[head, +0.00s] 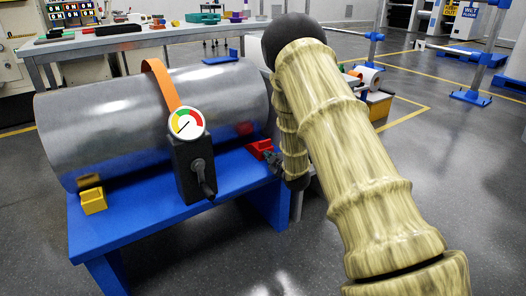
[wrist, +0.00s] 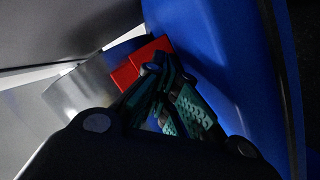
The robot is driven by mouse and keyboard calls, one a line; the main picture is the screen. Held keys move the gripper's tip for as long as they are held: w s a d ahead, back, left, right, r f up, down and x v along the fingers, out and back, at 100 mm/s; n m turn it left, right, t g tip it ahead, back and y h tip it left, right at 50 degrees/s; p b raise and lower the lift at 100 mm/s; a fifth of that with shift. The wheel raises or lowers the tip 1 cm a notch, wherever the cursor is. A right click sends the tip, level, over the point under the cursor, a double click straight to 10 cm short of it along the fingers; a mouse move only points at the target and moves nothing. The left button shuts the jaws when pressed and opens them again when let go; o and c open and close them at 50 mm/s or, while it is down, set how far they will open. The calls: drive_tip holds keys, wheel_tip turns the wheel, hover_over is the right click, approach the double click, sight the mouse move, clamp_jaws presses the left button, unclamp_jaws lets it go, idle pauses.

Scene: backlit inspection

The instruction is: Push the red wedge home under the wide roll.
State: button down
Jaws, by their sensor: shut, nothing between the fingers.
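The wide roll (head: 110,120) is a large shiny metal cylinder lying on a blue stand (head: 130,225) in the head view. The red wedge (head: 260,147) sits at the right end of the roll's near side, on the blue top. It also shows in the wrist view (wrist: 139,62), just ahead of my fingertips. My gripper (head: 277,160) is partly hidden behind my arm in the head view. In the wrist view my gripper (wrist: 163,72) is shut and empty, its tips at or very close to the wedge. I cannot tell whether they touch.
A yellow wedge (head: 93,200) sits under the roll's left end. A black box with a dial gauge (head: 187,123) and lever stands at the roll's front middle. An orange strap (head: 160,84) crosses the roll. A workbench (head: 150,36) stands behind.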

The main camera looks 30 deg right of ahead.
sight(262, 150)
drive_tip(key=shift+w+a, duration=0.15)
drive_tip(key=shift+w, duration=1.35)
drive_tip(key=shift+w+a, duration=0.1)
drive_tip(key=shift+w, duration=1.4)
idle(0.4)
drive_tip(key=shift+s, duration=0.15)
drive_tip(key=shift+s+d+p, duration=0.15)
drive_tip(key=shift+s+p, duration=0.95)
drive_tip(key=shift+s, duration=0.75)
